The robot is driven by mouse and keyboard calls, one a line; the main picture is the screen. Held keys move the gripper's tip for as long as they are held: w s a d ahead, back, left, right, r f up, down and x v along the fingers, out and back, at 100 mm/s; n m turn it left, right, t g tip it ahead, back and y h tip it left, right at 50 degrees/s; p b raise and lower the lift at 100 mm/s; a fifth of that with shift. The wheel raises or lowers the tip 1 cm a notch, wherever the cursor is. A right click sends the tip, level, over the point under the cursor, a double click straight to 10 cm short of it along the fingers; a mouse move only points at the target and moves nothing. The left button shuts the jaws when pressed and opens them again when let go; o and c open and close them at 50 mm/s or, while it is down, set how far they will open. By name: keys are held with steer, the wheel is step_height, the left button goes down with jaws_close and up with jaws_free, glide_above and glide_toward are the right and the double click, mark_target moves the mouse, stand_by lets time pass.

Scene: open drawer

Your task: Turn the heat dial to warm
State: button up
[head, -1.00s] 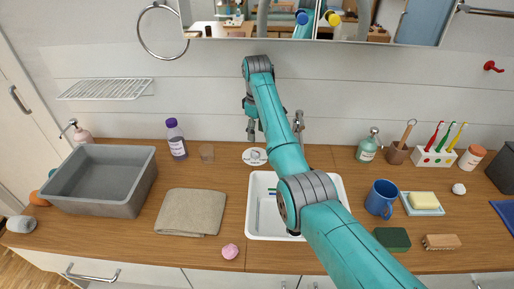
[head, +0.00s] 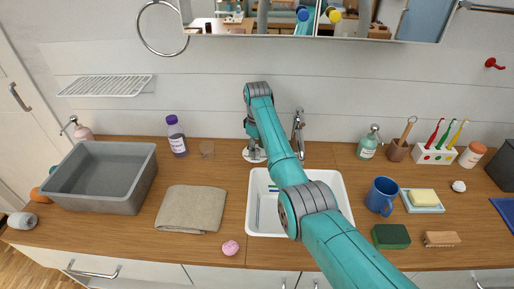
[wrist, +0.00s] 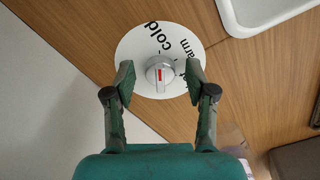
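The heat dial is a round white plate (wrist: 130,50) with a silver-grey knob (wrist: 161,74) at its centre. In the wrist view its lettering reads "cold" at the top and partly "arm" at the upper right. My gripper (wrist: 160,76) is open, with one finger on each side of the knob and a gap to both. In the head view the plate (head: 247,157) lies on the counter behind the sink, partly hidden below my gripper (head: 254,150).
The white sink (head: 340,215) and its tap (head: 298,130) are right of the dial.

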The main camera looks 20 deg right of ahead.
jaws_close()
steer(key=shift+m, duration=0.3)
steer(key=m, duration=0.5)
steer(key=shift+a+m, duration=0.1)
steer(key=shift+m, duration=0.2)
steer(key=m, duration=0.5)
steer(key=shift+a, duration=0.15)
steer(key=shift+m, duration=0.4)
steer(key=shift+o, duration=1)
jaws_free()
